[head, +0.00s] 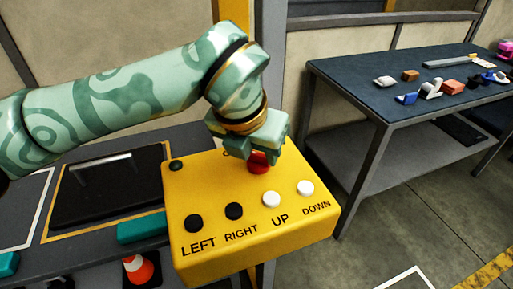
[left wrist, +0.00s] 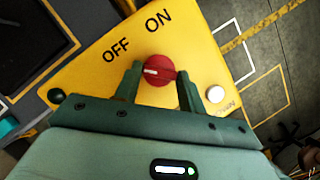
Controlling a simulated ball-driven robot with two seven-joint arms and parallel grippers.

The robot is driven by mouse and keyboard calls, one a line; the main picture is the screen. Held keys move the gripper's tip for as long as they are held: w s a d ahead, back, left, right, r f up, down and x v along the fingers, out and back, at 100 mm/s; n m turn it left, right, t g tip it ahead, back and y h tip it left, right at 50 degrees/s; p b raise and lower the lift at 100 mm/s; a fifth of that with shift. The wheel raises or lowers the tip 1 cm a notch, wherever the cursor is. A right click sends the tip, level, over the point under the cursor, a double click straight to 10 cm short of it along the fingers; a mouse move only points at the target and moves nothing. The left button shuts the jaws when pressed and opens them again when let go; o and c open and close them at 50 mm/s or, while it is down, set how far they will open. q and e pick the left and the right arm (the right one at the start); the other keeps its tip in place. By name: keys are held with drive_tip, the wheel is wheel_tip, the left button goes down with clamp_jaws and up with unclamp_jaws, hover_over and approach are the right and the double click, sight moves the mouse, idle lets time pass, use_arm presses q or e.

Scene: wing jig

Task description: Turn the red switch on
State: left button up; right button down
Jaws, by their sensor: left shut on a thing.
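The red switch (head: 259,162) is a round knob on the yellow control box (head: 270,228). In the left wrist view the red switch (left wrist: 160,71) sits below the labels OFF and ON, and its white mark points left, nearer the OFF side than ON. My left gripper (head: 256,150) reaches down over it in the head view. In the left wrist view the fingers of my left gripper (left wrist: 160,84) are on either side of the knob, shut on it. My right gripper is not in view.
The box has black LEFT (head: 193,223) and RIGHT (head: 234,211) buttons, white UP (head: 271,200) and DOWN (head: 305,188) buttons, and a dark green button (head: 176,165). An orange cone (head: 138,269) stands left of it. A blue-topped table (head: 350,75) with small parts stands behind, right.

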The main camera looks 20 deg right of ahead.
use_arm(q)
drive_tip(key=m+g, duration=0.1)
drive_tip(key=m, duration=0.1)
drive_tip(key=m+h+p, duration=0.1)
drive_tip(key=m, duration=0.2)
drive_tip(key=shift+w+a+r+g, duration=0.1)
drive_tip(key=shift+w+a+g, duration=0.1)
drive_tip(key=shift+g, duration=0.2)
drive_tip(key=m+g+p, duration=0.1)
drive_tip(key=m, duration=0.1)
drive_tip(key=shift+w+m, duration=0.1)
drive_tip(key=shift+m, duration=0.3)
drive_tip(key=m+g, duration=0.1)
drive_tip(key=m, duration=0.1)
drive_tip(key=shift+w+m, duration=0.15)
drive_tip(key=shift+m, duration=0.25)
drive_tip(key=m, duration=0.1)
drive_tip(key=m+g, duration=0.1)
drive_tip(key=m, duration=0.1)
drive_tip(key=shift+w+d+m, duration=0.1)
drive_tip(key=shift+w+m, duration=0.05)
drive_tip(key=shift+m, duration=0.15)
drive_tip(key=shift+w+m+g+y+b, duration=0.1)
drive_tip(key=shift+m+g+y+b, duration=0.6)
drive_tip(key=shift+m, duration=1)
drive_tip(key=o, duration=1)
